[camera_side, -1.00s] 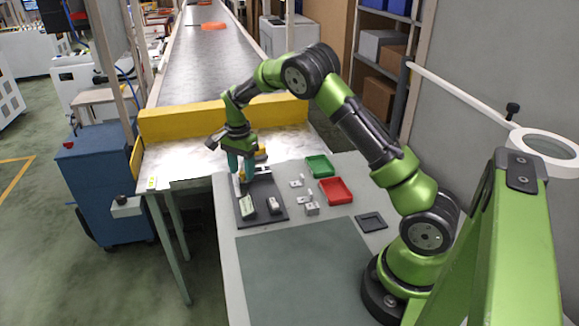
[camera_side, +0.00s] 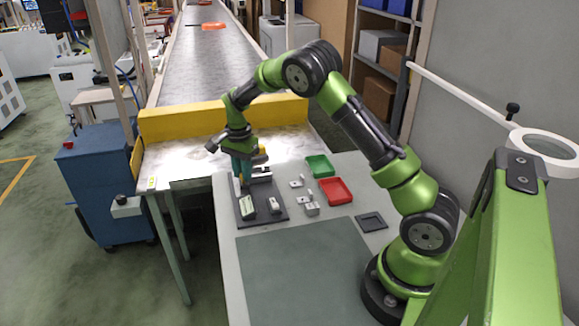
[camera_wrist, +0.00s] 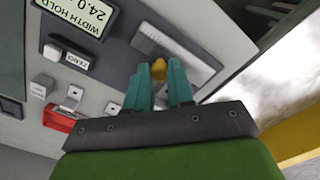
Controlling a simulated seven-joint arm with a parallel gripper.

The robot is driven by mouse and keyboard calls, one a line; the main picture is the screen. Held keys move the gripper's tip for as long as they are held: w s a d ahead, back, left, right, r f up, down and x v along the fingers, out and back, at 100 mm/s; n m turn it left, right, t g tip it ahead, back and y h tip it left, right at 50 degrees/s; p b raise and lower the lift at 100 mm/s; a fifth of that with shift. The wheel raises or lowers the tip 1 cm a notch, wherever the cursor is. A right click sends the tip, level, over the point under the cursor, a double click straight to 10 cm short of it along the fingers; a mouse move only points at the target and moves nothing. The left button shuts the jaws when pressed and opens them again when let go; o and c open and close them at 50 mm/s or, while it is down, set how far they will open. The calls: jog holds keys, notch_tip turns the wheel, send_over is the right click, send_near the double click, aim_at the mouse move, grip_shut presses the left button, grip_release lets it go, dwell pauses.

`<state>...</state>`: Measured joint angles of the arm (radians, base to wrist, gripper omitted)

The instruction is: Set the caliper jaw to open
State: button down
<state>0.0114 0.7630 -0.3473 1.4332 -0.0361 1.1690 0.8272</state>
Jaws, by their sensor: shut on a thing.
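The caliper gauge is a dark plate (camera_side: 278,217) on the bench, with a display (camera_wrist: 80,12) reading "WIDTH HOLD" and 24.0 in the wrist view. A pale slot-like strip (camera_wrist: 198,62) crosses the plate. A yellow knob (camera_wrist: 158,69) is at this strip, between my gripper's two teal fingers. My gripper (camera_wrist: 159,88) is shut on the yellow knob; it also shows in the side view (camera_side: 244,182) at the plate's far end. The caliper jaw itself is hard to make out there.
A green tray (camera_side: 320,157) and a red tray (camera_side: 350,188) stand right of the gauge. Small pale blocks (camera_side: 312,208) lie between. A dark square frame (camera_side: 385,222) and a clear mat (camera_side: 305,270) are nearer. A yellow barrier (camera_side: 190,120) stands behind.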

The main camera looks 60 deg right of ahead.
jog(key=shift+s+a, duration=1.1)
jog(key=c, duration=1)
grip_release()
notch_tip(320, 180, up, 17)
jog(key=shift+f, duration=0.1)
jog(key=shift+w+d, duration=0.1)
